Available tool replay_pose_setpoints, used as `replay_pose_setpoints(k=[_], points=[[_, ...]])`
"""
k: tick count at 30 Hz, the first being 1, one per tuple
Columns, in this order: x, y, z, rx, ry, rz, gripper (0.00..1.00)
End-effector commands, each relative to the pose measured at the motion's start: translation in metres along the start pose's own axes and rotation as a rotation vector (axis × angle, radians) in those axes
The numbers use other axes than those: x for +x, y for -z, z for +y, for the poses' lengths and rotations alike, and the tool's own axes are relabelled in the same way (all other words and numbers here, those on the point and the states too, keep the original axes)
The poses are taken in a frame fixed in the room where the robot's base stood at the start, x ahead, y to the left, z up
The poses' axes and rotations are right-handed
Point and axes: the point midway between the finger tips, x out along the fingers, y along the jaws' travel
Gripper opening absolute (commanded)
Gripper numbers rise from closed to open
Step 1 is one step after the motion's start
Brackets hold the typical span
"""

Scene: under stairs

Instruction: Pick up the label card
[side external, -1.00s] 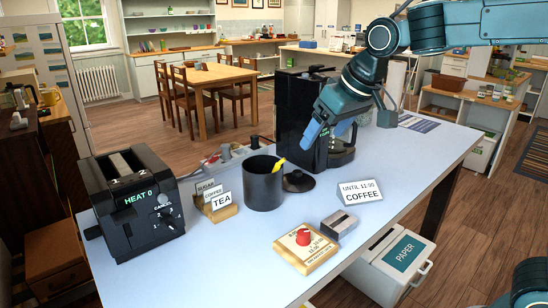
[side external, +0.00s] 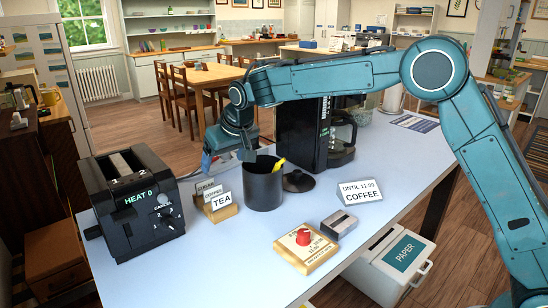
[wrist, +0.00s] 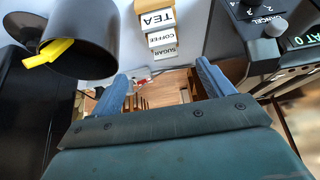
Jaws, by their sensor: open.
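A wooden holder (side external: 222,213) stands on the table with white label cards in a row, reading TEA (side external: 222,200), COFFEE (side external: 213,191) and SUGAR (side external: 206,185). In the wrist view the TEA card (wrist: 155,19), COFFEE card (wrist: 161,39) and SUGAR card (wrist: 164,55) show at the top middle. Another white card (side external: 361,191), reading UNTIL 11:00 COFFEE, lies to the right. My gripper (side external: 228,160) is open and empty, just behind and above the holder. In the wrist view its blue fingers (wrist: 160,88) are apart, with no card between them.
A black canister (side external: 263,187) with a yellow-handled thing inside stands right of the holder, close to my gripper. A black toaster (side external: 130,208) is at the left, and a black coffee machine (side external: 300,125) behind.

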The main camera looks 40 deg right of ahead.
Motion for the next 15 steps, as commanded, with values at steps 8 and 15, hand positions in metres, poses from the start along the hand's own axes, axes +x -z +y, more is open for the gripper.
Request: replay_pose_setpoints(k=[8,15], points=[[0.011,0.003,-0.005,0.000,-0.001,0.002,0.80],[0.021,0.002,-0.005,0.000,-0.001,0.000,0.80]])
